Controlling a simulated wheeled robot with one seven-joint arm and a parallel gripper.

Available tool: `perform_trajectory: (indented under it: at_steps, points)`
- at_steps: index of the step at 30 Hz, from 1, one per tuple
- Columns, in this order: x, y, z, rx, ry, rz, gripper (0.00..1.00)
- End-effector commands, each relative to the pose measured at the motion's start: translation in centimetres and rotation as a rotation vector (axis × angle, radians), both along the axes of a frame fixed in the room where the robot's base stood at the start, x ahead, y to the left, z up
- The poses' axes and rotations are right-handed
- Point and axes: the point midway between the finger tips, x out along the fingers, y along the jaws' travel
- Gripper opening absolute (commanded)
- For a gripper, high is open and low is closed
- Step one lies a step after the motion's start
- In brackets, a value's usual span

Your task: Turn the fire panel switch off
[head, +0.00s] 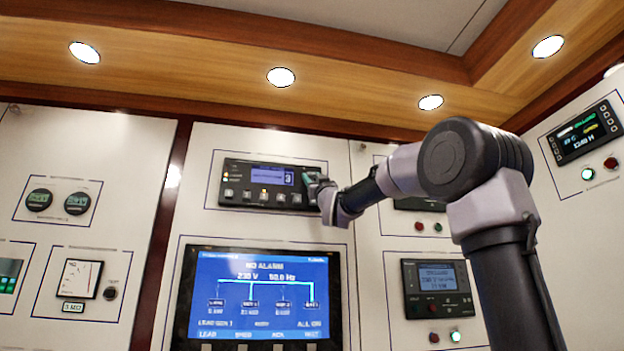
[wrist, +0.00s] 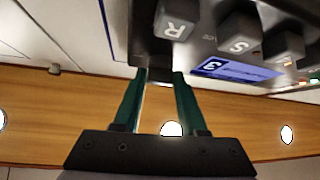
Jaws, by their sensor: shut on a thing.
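A dark display unit (head: 262,185) with a small blue screen and a row of grey keys is set high on the white middle panel. In the wrist view its lettered keys (wrist: 238,34) and blue screen (wrist: 238,69) show upside down and close. My gripper (head: 318,186) is at the unit's right end. In the wrist view its green fingers (wrist: 162,74) have a narrow gap between them and are shut on a dark part (wrist: 152,50) at the unit's end. The fingertips hide most of that part, so its shape and setting cannot be told. No fire label is readable.
A large blue screen (head: 262,292) sits below the unit. A smaller dark controller (head: 437,288) with red and lit buttons is to the lower right, partly near my arm. Gauges (head: 80,279) are on the left panel. A wooden ceiling trim with lamps (head: 281,77) runs above.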

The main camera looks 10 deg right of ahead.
Motion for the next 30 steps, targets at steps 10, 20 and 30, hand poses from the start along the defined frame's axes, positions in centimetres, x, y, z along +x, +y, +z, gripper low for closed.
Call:
perform_trajectory:
  at_steps: [10, 20, 30]
  points:
    - [0.1, -0.8, 0.1, -0.317, 0.002, -0.005, 0.0]
    - [0.1, -1.2, 0.5, -0.631, 0.002, -0.005, 0.0]
    - [0.1, -1.4, 1.0, -0.955, 0.002, -0.004, 0.0]
